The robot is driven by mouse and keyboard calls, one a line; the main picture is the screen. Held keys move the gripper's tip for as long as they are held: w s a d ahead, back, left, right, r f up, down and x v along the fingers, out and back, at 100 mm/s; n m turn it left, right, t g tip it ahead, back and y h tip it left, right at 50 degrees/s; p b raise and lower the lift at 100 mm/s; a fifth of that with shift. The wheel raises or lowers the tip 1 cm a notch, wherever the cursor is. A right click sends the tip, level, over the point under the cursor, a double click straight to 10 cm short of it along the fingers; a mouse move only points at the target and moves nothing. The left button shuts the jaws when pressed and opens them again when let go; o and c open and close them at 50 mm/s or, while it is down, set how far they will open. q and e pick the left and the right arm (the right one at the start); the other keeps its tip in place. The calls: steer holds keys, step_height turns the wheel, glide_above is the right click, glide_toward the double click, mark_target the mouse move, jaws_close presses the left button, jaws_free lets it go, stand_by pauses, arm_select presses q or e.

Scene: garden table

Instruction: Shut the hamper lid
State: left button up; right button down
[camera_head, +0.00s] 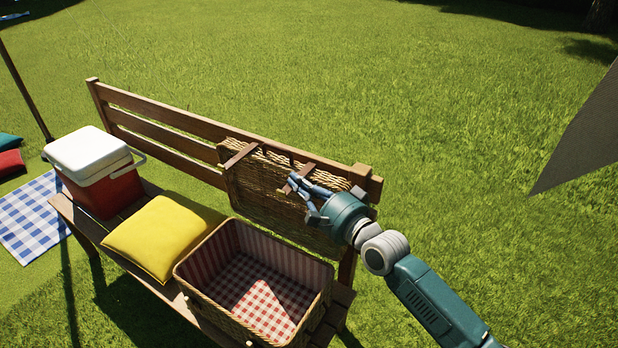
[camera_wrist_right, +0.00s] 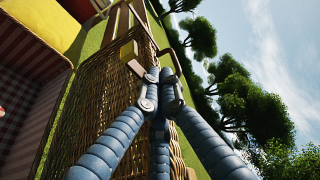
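The wicker hamper (camera_head: 215,312) stands open on the bench seat, with a striped and red-checked lining and nothing seen inside. Its lid (camera_head: 262,207) is raised and leans back at the bench's backrest, with brown straps across it. In the right wrist view the woven lid (camera_wrist_right: 92,105) fills the middle. My right gripper (camera_head: 296,184) is at the lid's right part, close to a strap. In the wrist view its fingertips (camera_wrist_right: 160,84) come together over the wicker, near a strap end (camera_wrist_right: 130,54); nothing shows clearly between them. Whether they touch the lid is unclear. My left gripper is out of view.
A yellow cushion (camera_head: 160,238) lies left of the hamper, and a red cooler with a white lid (camera_head: 88,153) stands beyond it. The wooden bench backrest (camera_head: 165,140) runs behind them. Open grass lies behind and right of the bench.

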steer(key=shift+s+a+p, duration=0.3)
steer(key=shift+s+a, duration=0.25)
steer(key=shift+s, duration=0.25)
steer(key=shift+s, duration=0.1)
